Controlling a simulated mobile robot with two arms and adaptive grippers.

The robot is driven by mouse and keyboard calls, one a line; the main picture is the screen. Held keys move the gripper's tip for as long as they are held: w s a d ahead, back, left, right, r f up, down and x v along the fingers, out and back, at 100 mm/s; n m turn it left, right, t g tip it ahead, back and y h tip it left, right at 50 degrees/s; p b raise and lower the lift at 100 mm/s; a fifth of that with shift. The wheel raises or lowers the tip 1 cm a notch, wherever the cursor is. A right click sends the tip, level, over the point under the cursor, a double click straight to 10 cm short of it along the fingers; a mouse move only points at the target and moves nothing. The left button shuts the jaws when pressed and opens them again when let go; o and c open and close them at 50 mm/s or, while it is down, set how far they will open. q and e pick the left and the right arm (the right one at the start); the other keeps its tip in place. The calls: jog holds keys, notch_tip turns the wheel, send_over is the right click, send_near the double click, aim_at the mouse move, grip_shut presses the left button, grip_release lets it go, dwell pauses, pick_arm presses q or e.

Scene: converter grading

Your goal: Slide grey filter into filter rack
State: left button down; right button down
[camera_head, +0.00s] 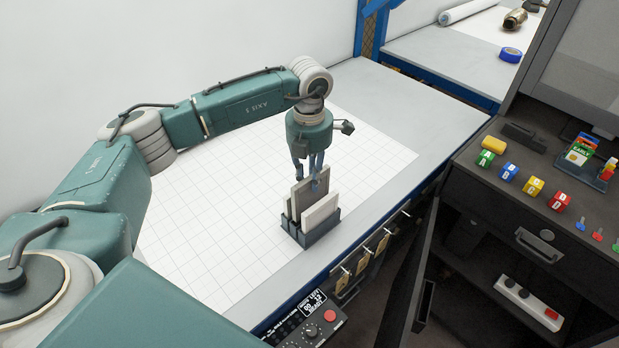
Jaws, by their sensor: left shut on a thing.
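The dark filter rack (318,238) stands on the white gridded mat near the table's right edge. My left gripper (309,180) points down over the rack and is shut on the top of a grey filter (312,198). The grey filter is upright and stands higher than its neighbour. A paler, whitish filter (321,212) sits upright in the rack on the near side of it. Another panel edge shows at the left of the rack. The grey filter's lower edge is hidden behind the pale filter, so I cannot tell how deep it sits. My right gripper is out of view.
The gridded mat (210,240) is clear left of the rack. A control box with a red button (312,318) is at the table's front edge. A dark cabinet at right carries lettered coloured blocks (534,187) and a yellow block (493,145). Blue tape (510,55) lies behind.

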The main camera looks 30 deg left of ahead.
aim_at(310, 194)
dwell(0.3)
pick_arm(q)
jog(key=shift+f, duration=0.15)
dwell(0.6)
jog(key=shift+f+b, duration=1.1)
jog(key=shift+f, duration=0.1)
jog(key=shift+f+b, duration=1.5)
jog(key=shift+f, duration=0.45)
jog(key=c, duration=1.2)
grip_release()
jog(key=shift+r, duration=0.15)
